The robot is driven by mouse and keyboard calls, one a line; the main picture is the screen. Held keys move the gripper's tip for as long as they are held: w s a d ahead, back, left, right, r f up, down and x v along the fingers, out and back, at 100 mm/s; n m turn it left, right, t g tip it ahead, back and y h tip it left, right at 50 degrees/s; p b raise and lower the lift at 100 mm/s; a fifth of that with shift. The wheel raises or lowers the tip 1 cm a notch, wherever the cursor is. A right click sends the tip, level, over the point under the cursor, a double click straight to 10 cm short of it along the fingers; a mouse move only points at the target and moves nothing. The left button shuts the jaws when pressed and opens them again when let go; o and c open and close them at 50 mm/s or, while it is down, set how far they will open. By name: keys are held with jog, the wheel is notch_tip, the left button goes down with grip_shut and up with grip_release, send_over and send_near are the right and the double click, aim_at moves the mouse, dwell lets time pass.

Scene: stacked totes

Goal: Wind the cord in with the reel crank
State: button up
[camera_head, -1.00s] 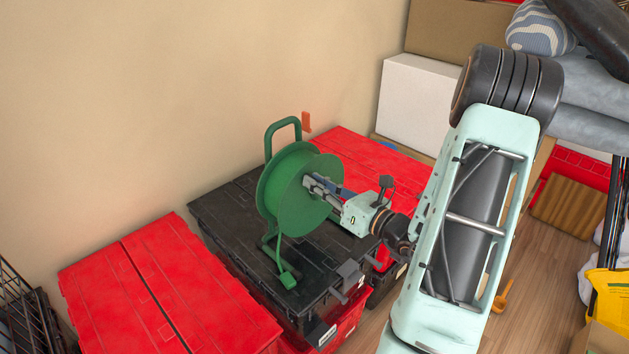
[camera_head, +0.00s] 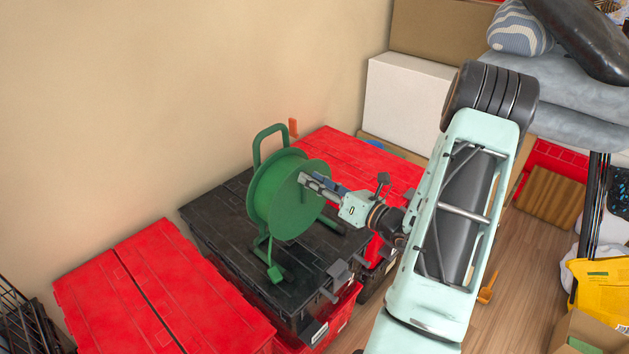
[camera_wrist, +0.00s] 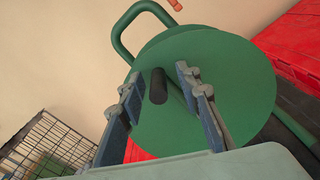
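A green cord reel (camera_head: 289,212) with a tubular carry frame stands upright on a black tote lid (camera_head: 222,207). My gripper (camera_head: 304,181) reaches in from the right to the upper front of the drum's disc. In the wrist view, the crank's dark handle (camera_wrist: 158,86) sticks out from the green disc (camera_wrist: 215,85). My gripper (camera_wrist: 158,75) is open there, with one finger on each side of the handle and visible gaps to both. The cord itself cannot be made out clearly.
Red tote lids (camera_head: 150,290) flank the black one at front left, with another red lid (camera_head: 370,162) behind. A beige wall (camera_head: 130,90) closes off the back. A wire crate (camera_head: 28,315) stands at lower left. Wooden floor (camera_head: 510,265) shows at right.

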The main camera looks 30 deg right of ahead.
jog(key=v, duration=1.2)
dwell(0.4)
